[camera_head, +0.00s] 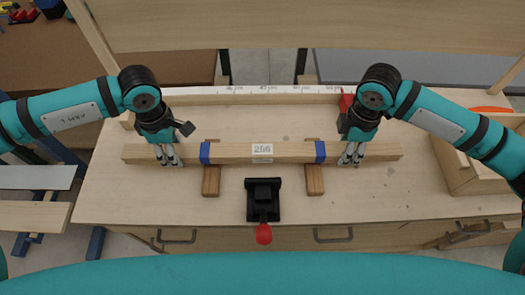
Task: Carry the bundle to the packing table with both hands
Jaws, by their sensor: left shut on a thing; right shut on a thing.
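The bundle (228,152) is a long pale wooden bar shape with a blue band near each gripper and a white label reading 256 or similar. It lies level, left to right, above or on two brown wooden blocks on the workbench (115,195); I cannot tell whether it touches them. My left gripper (168,160) is shut on the bundle left of the left blue band. My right gripper (352,160) is shut on it right of the right blue band. I cannot tell which surface is the packing table.
A black clamp with a red knob (264,234) stands at the bench's front middle. The brown blocks (211,182) and (315,181) sit either side of it. A ruler strip (260,89) runs along the back. A wooden box (465,175) stands at the right.

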